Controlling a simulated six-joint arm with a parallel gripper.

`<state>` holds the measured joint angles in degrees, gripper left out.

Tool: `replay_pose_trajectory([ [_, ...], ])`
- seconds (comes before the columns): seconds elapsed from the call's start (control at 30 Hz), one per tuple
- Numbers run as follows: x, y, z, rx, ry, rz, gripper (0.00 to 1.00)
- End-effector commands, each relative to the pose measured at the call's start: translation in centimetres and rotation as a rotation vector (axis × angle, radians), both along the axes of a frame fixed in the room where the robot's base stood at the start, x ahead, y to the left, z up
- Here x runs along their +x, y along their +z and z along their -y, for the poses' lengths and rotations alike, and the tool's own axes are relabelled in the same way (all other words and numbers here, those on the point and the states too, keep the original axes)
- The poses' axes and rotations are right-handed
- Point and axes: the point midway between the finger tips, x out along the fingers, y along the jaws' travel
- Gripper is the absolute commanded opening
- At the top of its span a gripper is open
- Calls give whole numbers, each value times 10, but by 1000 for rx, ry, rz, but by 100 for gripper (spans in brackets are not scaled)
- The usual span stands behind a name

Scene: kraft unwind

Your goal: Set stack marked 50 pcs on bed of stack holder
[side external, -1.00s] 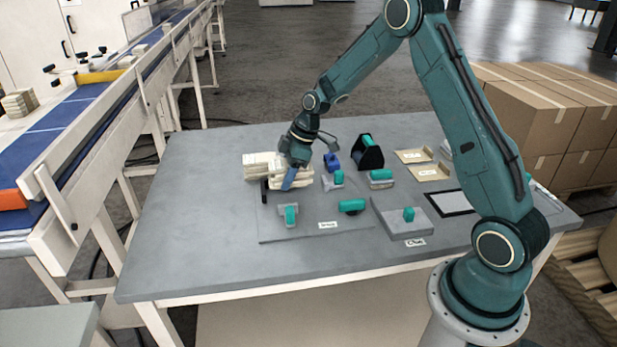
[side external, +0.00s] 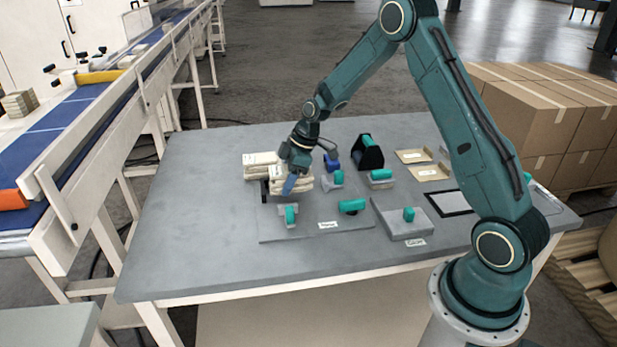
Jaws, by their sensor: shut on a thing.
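My gripper (side external: 291,183) points down at the left-centre of the table, with a blue finger showing in front. It is shut on a cream paper stack (side external: 304,184), partly covered by the fingers. Another cream stack (side external: 260,159) lies just behind and left of it. A small black upright (side external: 265,191) stands at the left of the held stack. I cannot read a 50 pcs mark on either stack. I cannot tell which part is the stack holder's bed, or whether the held stack touches what is below it.
A grey plate (side external: 290,231) with teal-handled pieces lies in front of the gripper. A blue piece (side external: 331,161) and a black holder with a teal top (side external: 367,153) stand to the right. A grey block (side external: 403,224) is further right. The table's left side is clear.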

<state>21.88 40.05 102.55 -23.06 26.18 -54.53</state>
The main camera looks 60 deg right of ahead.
Motion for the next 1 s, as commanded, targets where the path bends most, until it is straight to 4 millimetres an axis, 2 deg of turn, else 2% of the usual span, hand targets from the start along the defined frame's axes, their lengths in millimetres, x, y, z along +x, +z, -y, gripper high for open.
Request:
replay_pose_trajectory([
  [1.0,0,-5,0,0,0,0,26],
])
